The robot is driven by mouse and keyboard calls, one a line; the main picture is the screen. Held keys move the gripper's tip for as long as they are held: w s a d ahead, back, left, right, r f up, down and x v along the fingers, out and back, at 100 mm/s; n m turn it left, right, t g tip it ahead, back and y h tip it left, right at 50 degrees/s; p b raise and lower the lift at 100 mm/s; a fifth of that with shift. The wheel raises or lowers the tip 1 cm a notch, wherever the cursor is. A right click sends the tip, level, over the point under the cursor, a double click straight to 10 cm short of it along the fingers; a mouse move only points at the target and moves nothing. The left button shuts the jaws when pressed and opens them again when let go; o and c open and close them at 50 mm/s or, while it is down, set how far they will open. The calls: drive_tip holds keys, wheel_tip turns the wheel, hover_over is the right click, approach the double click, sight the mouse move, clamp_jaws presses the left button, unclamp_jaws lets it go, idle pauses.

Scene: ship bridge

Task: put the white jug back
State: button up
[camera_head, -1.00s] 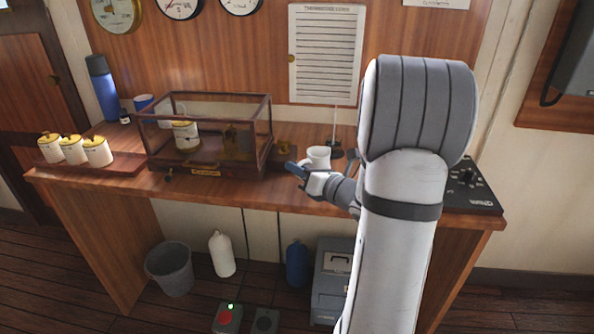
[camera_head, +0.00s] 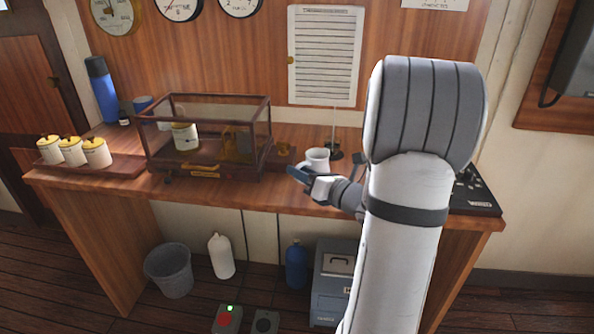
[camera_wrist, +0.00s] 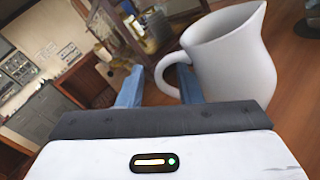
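The white jug (camera_head: 317,161) stands upright on the wooden desk, right of the glass case. In the wrist view the jug (camera_wrist: 235,62) fills the upper right, its handle loop pointing left. My gripper (camera_head: 300,178) is low beside the jug's near side in the head view. In the wrist view the two blue fingers of my gripper (camera_wrist: 160,90) are apart. The handle's outer curve shows between them, close to the right finger. I cannot tell whether that finger touches the handle.
The framed glass case (camera_head: 207,135) stands left of the jug, with a white, yellow-topped canister (camera_head: 185,137) visible in it. Several similar canisters sit on a wooden tray (camera_head: 100,168) further left. A thin upright rod on a dark base (camera_head: 333,153) stands just behind the jug.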

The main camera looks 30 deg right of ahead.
drive_tip(key=v, duration=0.9)
drive_tip(key=s+a+f+n+g+y, duration=0.2)
drive_tip(key=s+a+n+g, duration=0.3)
drive_tip(key=a+n, duration=0.45)
drive_tip(key=s+a+f+n+g+y, duration=0.1)
drive_tip(key=s+a+n+g+y, duration=0.1)
drive_tip(key=a+n+g, duration=0.7)
drive_tip(key=s+n+h, duration=0.6)
drive_tip(key=n+h, duration=0.4)
drive_tip(key=n, duration=0.8)
drive_tip(key=shift+s+a+n+g, duration=0.15)
drive_tip(key=shift+a+n+g, duration=0.1)
drive_tip(key=shift+n+g, duration=0.1)
